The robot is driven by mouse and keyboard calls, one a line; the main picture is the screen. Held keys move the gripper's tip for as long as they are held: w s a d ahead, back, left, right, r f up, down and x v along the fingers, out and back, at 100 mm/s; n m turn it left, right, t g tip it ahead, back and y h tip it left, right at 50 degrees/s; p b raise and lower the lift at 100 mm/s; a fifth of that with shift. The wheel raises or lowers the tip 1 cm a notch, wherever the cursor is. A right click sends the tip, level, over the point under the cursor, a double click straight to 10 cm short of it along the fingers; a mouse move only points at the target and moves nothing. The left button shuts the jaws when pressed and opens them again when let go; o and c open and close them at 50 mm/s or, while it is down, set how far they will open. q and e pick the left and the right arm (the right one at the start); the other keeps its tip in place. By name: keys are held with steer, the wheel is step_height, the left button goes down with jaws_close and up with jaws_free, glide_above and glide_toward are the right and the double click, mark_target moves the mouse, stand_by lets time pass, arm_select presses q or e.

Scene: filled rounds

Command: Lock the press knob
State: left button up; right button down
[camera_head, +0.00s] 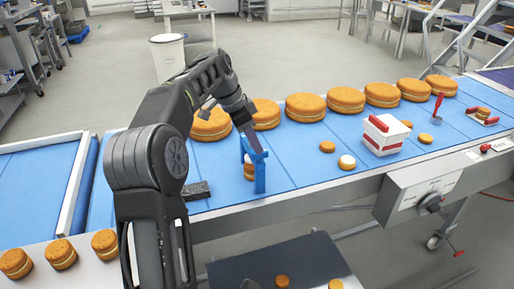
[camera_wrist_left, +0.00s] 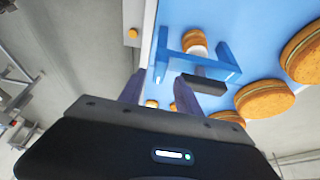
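A small blue press-like frame (camera_head: 260,172) stands on the blue belt with a filled round (camera_head: 248,170) inside it. In the left wrist view the frame (camera_wrist_left: 222,66) shows two uprights, with the round (camera_wrist_left: 194,42) between them. A dark block (camera_wrist_left: 204,91) lies across the near side. I cannot tell which part is the press knob. A dark round knob (camera_head: 430,203) sits on the grey control box. My left gripper (camera_head: 252,143) is at the top of the blue frame; its fingers (camera_wrist_left: 160,95) stand apart with nothing clearly between them. My right gripper is out of view.
Large filled rounds (camera_head: 305,107) line the belt's far side. A red and white box (camera_head: 385,135), small rounds and a red-handled tool (camera_head: 438,105) stand to the right. A dark textured bar (camera_head: 196,190) lies left of the frame. A white bin (camera_head: 168,56) stands behind.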

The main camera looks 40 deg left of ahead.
arm_select(q)
steer(key=p+v, duration=0.1)
steer(key=v, duration=0.3)
steer(key=shift+r, duration=0.2)
steer(key=shift+s+f, duration=0.1)
